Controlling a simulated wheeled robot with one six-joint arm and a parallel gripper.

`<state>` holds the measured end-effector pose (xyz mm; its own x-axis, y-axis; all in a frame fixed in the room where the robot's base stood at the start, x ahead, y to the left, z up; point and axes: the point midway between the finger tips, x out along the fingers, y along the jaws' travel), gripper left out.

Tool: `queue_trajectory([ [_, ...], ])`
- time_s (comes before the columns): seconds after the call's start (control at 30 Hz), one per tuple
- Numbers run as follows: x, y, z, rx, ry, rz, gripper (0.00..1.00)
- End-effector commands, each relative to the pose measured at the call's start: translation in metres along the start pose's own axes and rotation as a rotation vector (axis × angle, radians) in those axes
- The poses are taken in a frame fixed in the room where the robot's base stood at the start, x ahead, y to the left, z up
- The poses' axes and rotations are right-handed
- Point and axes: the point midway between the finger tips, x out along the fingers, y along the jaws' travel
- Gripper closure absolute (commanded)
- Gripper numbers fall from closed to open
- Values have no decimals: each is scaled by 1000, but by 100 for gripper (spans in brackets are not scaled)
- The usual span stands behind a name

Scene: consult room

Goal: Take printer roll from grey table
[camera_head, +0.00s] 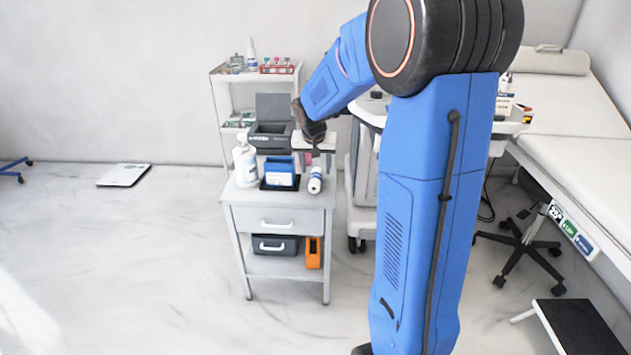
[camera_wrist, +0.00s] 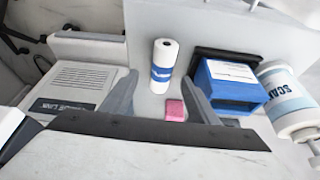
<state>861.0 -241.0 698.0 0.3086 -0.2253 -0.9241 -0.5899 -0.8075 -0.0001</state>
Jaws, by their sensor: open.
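The printer roll (camera_head: 315,181) is a white cylinder with a blue band. It stands upright near the right front corner of the grey table (camera_head: 240,196) in the head view. In the wrist view the roll (camera_wrist: 163,66) shows whole, between and beyond the two fingertips. My gripper (camera_head: 316,151) hangs over the back right of the table, behind the roll in the head view. In the wrist view my gripper (camera_wrist: 160,77) has its fingers spread apart with nothing held. The fingers do not appear to touch the roll.
A blue box (camera_wrist: 230,84) in a black tray and a labelled white bottle (camera_wrist: 288,98) stand beside the roll. A small pink block (camera_wrist: 174,109) lies near the fingers. A pale device (camera_wrist: 75,84) is at the left. A dark lidded box (camera_head: 271,136) stands at the table's back.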

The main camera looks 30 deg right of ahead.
Motion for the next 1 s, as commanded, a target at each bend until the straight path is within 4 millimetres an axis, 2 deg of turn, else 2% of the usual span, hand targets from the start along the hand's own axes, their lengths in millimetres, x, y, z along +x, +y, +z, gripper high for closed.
queue_trajectory([
  [0.27,14,-1,0,0,-1,0,45],
  [0.6,55,-4,0,0,-2,1,45],
  [0.87,59,-4,0,0,0,0,45],
  [0.93,59,-4,0,-1,0,0,57],
  [1.0,59,-4,0,-1,0,0,74],
])
